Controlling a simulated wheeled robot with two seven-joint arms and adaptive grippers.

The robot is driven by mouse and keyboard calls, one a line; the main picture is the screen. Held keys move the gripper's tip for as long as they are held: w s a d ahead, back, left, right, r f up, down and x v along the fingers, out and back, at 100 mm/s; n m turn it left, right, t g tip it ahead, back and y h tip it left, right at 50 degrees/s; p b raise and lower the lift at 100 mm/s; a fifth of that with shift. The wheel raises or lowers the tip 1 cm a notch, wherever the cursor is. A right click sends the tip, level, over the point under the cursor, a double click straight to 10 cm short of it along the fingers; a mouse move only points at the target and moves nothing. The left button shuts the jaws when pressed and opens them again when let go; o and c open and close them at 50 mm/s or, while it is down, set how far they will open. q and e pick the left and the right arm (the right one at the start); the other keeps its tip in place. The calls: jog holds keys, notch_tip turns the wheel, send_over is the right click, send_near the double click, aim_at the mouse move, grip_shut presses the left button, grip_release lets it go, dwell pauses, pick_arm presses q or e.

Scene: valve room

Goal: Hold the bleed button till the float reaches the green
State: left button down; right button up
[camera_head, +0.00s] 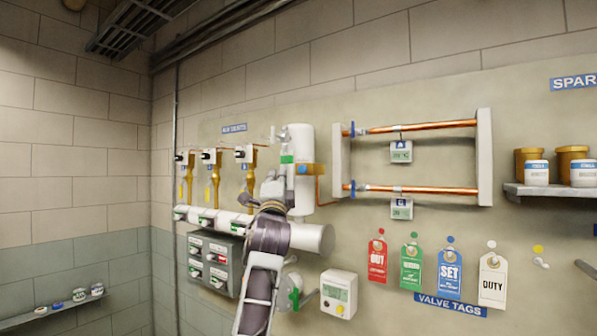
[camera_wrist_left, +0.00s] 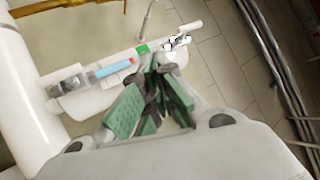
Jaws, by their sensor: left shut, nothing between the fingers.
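A white upright cylinder (camera_head: 302,150) is on the wall, with a narrow gauge strip down its left side. A green band (camera_head: 287,159) marks the strip; the band also shows in the left wrist view (camera_wrist_left: 142,49). In that view a blue column (camera_wrist_left: 108,69) with a small reddish tip lies along the strip. The tip, perhaps the float, is a little short of the green band. My left gripper (camera_head: 272,188) is in front of the cylinder's lower left; its green-padded fingers (camera_wrist_left: 155,80) are shut and empty. I cannot pick out the bleed button. My right gripper is out of view.
Brass valves (camera_head: 187,180) hang left of the cylinder above a white horizontal pipe. Copper pipes (camera_head: 420,189) run to the right. A white meter box (camera_head: 338,293) is below right. Coloured tags (camera_head: 411,265) hang further right.

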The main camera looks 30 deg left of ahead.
pick_arm(q)
jog(key=shift+s+a+f+m+t, duration=0.55)
jog(key=shift+s+a+m, duration=0.6)
jog(key=shift+a+m, duration=1.4)
jog(key=s+d+r+n+t+h, duration=0.2)
jog(key=d+r+n+t+h, duration=0.1)
jog(key=d+n+t+h, duration=0.2)
jog(key=shift+d+r+n+h+b, duration=0.2)
jog(key=shift+d+n+h+b, duration=0.25)
jog(key=shift+d+n+h, duration=2.05)
jog(key=a+m+h, duration=0.1)
jog(key=a, duration=0.1)
jog(key=shift+a+h, duration=0.3)
jog(key=shift+h, duration=0.1)
